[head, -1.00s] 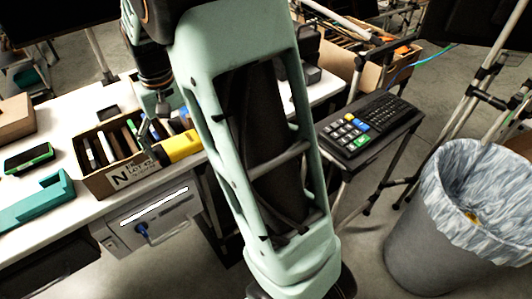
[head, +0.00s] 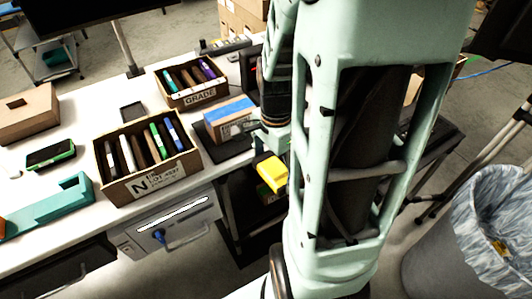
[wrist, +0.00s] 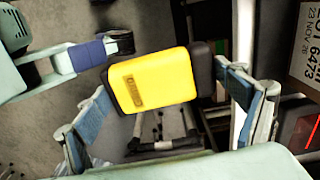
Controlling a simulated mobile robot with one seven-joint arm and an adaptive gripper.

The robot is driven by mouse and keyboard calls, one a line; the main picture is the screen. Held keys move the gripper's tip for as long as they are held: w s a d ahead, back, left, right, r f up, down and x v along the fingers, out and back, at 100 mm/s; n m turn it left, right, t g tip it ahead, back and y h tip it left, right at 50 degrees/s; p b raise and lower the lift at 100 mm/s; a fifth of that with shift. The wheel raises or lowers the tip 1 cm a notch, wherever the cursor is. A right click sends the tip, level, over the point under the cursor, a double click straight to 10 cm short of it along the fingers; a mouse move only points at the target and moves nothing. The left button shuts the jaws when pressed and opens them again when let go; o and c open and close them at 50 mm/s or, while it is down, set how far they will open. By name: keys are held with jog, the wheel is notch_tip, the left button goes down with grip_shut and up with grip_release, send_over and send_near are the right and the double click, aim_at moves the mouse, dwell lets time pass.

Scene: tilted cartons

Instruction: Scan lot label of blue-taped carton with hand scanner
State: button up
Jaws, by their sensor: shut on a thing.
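The blue-taped carton (head: 230,118) sits on a dark stand at the table's right end. It has blue tape on top and a white label on its front face. My gripper (head: 273,158) is just right of and in front of it, shut on the yellow and black hand scanner (head: 271,174). The scanner (wrist: 150,82) also shows between the finger pads of my gripper (wrist: 168,92) in the wrist view. At that view's right edge is a printed label (wrist: 308,45) with lot text, cut off by the frame. A red line shows on a dark surface below it.
An open carton (head: 160,188) marked N and another marked GRADE (head: 198,98) hold several upright items. A teal holder (head: 45,212) and a green-edged device (head: 50,155) lie on the left of the table. A lined bin (head: 435,255) stands right.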

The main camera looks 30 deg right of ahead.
aim_at(263, 154)
jog(key=shift+d+f+m, duration=0.1)
jog(key=shift+m, duration=0.2)
jog(key=shift+w, duration=2.75)
notch_tip(263, 154, up, 5)
jog(key=p, duration=0.4)
jog(key=shift+w, duration=0.1)
